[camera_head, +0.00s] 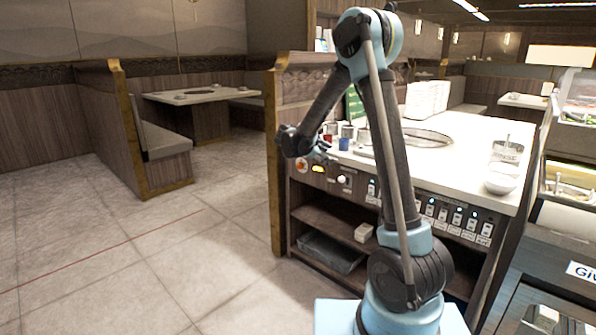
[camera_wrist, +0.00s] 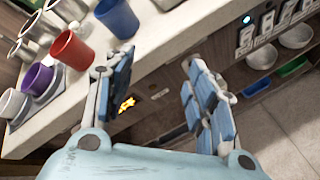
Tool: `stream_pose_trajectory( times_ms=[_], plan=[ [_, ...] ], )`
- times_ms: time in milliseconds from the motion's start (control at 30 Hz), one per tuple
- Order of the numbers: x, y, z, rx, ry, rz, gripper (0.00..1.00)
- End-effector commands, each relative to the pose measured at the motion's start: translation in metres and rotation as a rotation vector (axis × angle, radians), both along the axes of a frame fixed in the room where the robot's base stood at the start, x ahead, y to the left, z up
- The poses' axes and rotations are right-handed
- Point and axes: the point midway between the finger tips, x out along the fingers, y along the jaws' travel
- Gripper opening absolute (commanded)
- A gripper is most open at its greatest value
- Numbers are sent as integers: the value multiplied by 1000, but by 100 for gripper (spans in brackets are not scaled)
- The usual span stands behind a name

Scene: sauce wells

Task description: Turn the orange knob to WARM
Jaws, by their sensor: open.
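The orange knob (camera_head: 302,165) is at the left end of the counter's front panel in the head view, beside a small lit yellow display (camera_head: 318,169). My gripper (camera_head: 298,142) is just above the knob there; the gap between them is hard to judge. In the wrist view my gripper (camera_wrist: 158,62) is open, with blue-padded fingers apart and nothing held. A glowing orange-yellow patch (camera_wrist: 127,103), seemingly the display, shows beside the left finger. The knob cannot be made out in the wrist view. The WARM mark and the knob's setting are not readable.
A white knob (camera_head: 343,180) sits right of the display. On the counter edge are a blue cup (camera_wrist: 117,17), a red cup (camera_wrist: 73,48) and a purple cup (camera_wrist: 38,78), close to the left finger. An open shelf (camera_head: 325,222) lies below the panel. The left floor is clear.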

Motion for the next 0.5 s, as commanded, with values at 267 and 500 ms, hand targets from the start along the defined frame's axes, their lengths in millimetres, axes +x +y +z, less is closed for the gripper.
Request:
stream_pose_trajectory(
  times_ms=[267, 500],
  plan=[
    [42, 81, -38, -220, 1, 136, 51],
    [58, 151, -79, -415, -5, 232, 51]
  ],
)
